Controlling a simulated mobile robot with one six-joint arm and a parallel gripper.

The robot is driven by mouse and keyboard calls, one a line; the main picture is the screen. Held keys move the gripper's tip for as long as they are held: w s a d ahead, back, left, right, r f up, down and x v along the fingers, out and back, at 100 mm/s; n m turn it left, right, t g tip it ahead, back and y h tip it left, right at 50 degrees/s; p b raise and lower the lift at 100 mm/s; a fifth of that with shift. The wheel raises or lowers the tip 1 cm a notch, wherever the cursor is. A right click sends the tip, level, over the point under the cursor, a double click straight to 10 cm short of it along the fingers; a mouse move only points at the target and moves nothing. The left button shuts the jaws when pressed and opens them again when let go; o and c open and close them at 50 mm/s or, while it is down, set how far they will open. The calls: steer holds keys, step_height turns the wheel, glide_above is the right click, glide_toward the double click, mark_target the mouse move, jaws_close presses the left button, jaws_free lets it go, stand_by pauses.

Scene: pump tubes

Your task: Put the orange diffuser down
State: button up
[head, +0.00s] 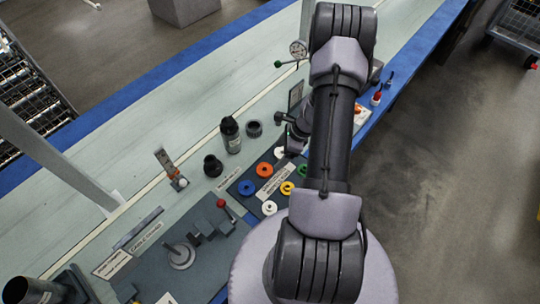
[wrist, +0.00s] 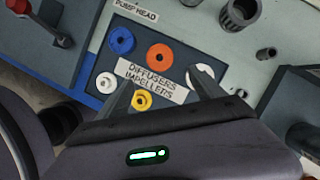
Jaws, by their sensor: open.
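The orange diffuser (wrist: 160,56) is a ring with a dark centre hole. It lies flat on the dark board (head: 242,172) beside the blue ring, above the "DIFFUSERS IMPELLERS" label (wrist: 152,82). In the head view the orange diffuser (head: 264,170) also shows on that board. In the wrist view my gripper (wrist: 160,80) is open, its fingers apart over the label, with nothing between them. The orange diffuser lies just beyond the fingertips, apart from them in the picture. In the head view my arm hides most of the gripper.
A blue ring (wrist: 121,40), white rings (wrist: 106,82) (wrist: 200,76) and a yellow ring (wrist: 141,99) lie close around the fingers. A black bottle (head: 231,134) and black cylinders (head: 212,165) stand behind the board. A red-knobbed lever fixture (head: 220,203) is at left.

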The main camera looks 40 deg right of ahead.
steer(key=w+a+r+n, duration=0.4)
steer(key=a+r, duration=0.1)
steer(key=r, duration=0.5)
steer(key=w+a+r+n, duration=0.3)
steer(key=a+r+n, duration=0.15)
steer(key=r, duration=0.65)
steer(key=s+a+r+n+t, duration=0.1)
steer(key=s+a+r+n, duration=0.15)
steer(key=a+r, duration=0.4)
steer(key=s+a+r+n, duration=0.2)
steer(key=a+r+n, duration=0.2)
steer(key=a+r, duration=0.3)
steer(key=s+a+r+n+t+h+b, duration=0.1)
steer(key=s+a+r+n+b, duration=0.1)
steer(key=s+a+n, duration=0.6)
steer(key=s+b, duration=0.1)
steer(key=s, duration=0.2)
steer(key=shift+s+a+r+t, duration=0.15)
steer(key=shift+s+r+t, duration=0.15)
steer(key=shift+s, duration=0.1)
